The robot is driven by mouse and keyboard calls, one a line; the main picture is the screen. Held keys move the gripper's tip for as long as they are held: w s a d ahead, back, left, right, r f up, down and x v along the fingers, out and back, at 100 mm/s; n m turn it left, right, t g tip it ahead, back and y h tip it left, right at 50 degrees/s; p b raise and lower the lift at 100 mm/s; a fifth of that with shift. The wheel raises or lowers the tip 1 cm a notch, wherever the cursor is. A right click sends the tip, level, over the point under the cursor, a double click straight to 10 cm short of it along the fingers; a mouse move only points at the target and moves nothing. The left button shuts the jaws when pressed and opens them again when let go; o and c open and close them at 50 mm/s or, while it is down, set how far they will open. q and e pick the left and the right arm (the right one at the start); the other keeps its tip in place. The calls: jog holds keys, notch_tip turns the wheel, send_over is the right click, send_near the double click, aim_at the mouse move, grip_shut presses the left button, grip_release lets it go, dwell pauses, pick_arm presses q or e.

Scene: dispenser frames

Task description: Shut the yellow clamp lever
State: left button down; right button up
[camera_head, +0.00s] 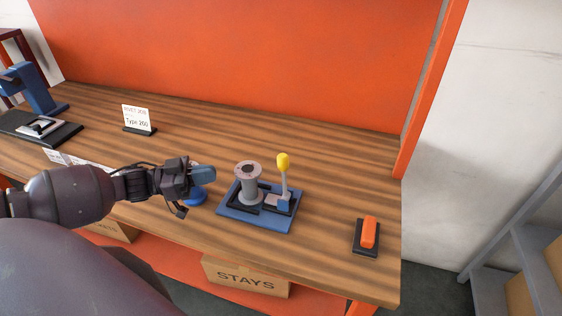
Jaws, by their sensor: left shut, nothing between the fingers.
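The clamp lever (285,172) has a yellow knob on a grey shaft and stands close to upright. It rises from the right side of a blue clamp base (256,223) on the wooden bench. A grey spool-shaped part (248,182) stands upright on the same base, left of the lever. My left gripper (212,174) is shut and empty, to the left of the spool and apart from the lever. It hangs above the bench beside a round blue thing that it partly covers. My right gripper is not in view.
An orange block on a black pad (369,235) lies at the right front of the bench (330,180). A sign (137,118) and a blue device (36,88) stand at the back left. A box (245,278) marked STAYS sits below. Bench between lever and orange block is clear.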

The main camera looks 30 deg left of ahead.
pick_arm(q)
send_near(284, 179)
jog(key=w+d+r, duration=0.4)
jog(key=r, duration=0.1)
jog(key=shift+w+f+p, duration=0.1)
jog(key=shift+w+p, duration=0.2)
jog(key=shift+w, duration=0.05)
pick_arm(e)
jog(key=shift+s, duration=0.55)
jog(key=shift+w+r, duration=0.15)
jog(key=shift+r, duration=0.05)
